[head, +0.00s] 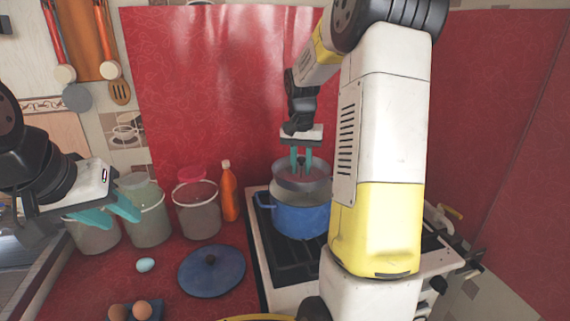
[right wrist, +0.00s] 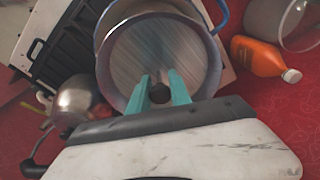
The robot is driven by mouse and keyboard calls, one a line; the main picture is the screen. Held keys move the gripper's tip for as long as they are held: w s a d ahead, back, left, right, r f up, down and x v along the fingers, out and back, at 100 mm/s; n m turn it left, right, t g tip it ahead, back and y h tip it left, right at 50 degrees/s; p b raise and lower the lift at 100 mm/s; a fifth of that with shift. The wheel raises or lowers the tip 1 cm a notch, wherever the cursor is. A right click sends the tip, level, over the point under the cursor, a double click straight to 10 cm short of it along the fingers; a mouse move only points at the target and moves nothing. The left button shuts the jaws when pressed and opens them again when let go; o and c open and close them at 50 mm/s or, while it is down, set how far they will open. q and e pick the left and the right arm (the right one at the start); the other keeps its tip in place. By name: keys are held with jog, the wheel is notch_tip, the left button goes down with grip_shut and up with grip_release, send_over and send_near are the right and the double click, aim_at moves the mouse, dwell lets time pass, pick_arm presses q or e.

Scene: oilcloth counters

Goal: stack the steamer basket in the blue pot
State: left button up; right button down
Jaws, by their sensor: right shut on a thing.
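The blue pot (head: 300,220) stands on the stove at the centre of the head view. Its rim also shows in the right wrist view (right wrist: 221,14). The grey metal steamer basket (head: 303,178) is over the pot's mouth, and its lower edge overlaps the pot's rim in the picture. I cannot tell whether it rests in the pot or hangs just above it. My right gripper (head: 301,168) points down and is shut on the dark central knob of the steamer basket (right wrist: 160,94). My left gripper (head: 115,212) is empty with its teal fingers apart, at the left near the canisters.
A blue lid (head: 211,271) lies on the red counter left of the stove (head: 258,240). Several canisters (head: 197,210) and an orange bottle (head: 229,192) stand behind it. A metal kettle (right wrist: 78,97) is beside the pot.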

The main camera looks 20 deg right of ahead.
aim_at(300, 180)
jog(key=shift+f, duration=0.25)
jog(key=shift+f, duration=0.3)
jog(key=c, duration=1.2)
grip_release()
jog(key=r, duration=0.8)
jog(key=s+r, duration=0.1)
jog(key=r, duration=0.2)
jog(key=shift+a+r, duration=0.35)
jog(key=shift+r, duration=0.05)
jog(key=s+a+r+n+t+y, duration=0.1)
jog(key=s+a+r+n, duration=0.1)
jog(key=s+a, duration=0.3)
jog(key=s+a+r+n+t, duration=0.1)
jog(key=s+a+r+t, duration=0.1)
jog(key=s, duration=0.6)
jog(key=s+a+f+n, duration=0.1)
jog(key=s, duration=0.2)
jog(key=s+a+f+n+t+y, duration=0.1)
jog(key=s+a+f, duration=0.1)
jog(key=s, duration=0.2)
jog(key=s+a+f+n+t, duration=0.1)
jog(key=s+a, duration=0.1)
jog(key=s, duration=0.1)
jog(key=shift+s+f+y, duration=0.25)
jog(key=shift+f+y, duration=0.15)
